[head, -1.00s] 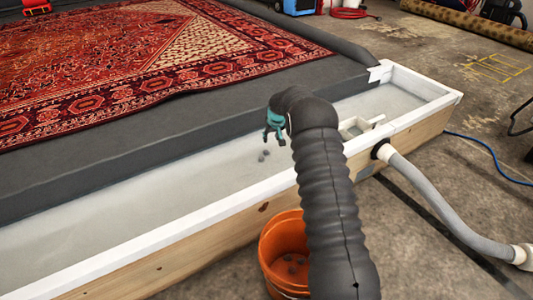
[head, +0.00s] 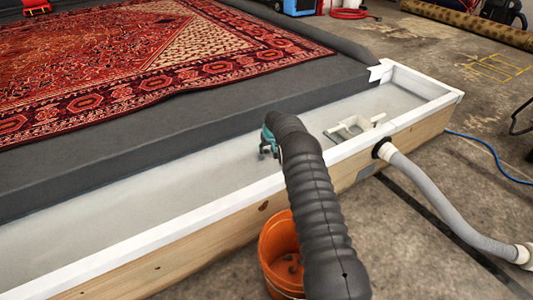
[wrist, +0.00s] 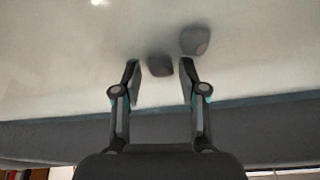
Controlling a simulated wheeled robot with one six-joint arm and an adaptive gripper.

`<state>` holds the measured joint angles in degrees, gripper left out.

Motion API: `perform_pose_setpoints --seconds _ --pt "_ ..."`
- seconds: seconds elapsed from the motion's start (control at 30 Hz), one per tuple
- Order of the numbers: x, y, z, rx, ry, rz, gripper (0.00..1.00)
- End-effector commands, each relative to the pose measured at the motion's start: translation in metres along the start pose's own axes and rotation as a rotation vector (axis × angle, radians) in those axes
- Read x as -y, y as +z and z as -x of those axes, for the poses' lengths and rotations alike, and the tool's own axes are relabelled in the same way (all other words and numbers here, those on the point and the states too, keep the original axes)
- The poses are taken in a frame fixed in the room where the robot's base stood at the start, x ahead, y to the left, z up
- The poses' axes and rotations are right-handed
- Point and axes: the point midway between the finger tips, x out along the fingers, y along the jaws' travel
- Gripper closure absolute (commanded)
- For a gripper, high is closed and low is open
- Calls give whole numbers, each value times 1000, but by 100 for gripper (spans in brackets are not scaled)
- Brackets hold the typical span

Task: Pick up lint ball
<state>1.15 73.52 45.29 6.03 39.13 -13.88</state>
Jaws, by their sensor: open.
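Two dark grey lint balls show in the wrist view on the pale trough floor. The nearer lint ball (wrist: 159,66) appears between my fingertips, and the other lint ball (wrist: 195,40) lies just past the right fingertip. My gripper (wrist: 160,64) is open, its two fingers apart on either side of the nearer ball. I cannot tell whether they touch it. In the head view my gripper (head: 268,151) is low in the trough, and I cannot make out the balls there; the gripper and arm seem to cover them.
The white-rimmed trough (head: 130,243) runs along the grey platform (head: 110,165) with the red rug (head: 130,70). A pale drain fitting (head: 355,125) sits to the right. An orange bucket (head: 268,258) with dark lumps stands outside, partly behind my arm. A grey hose (head: 425,195) leaves the wall.

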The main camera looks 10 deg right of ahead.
Motion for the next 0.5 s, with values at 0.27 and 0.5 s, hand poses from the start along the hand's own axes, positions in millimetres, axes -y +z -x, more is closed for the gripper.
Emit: perform_pose_setpoints --seconds 0.27,0.5 --pt "0 0 -8 -1 0 0 58" --pt "0 0 -8 0 0 0 80"
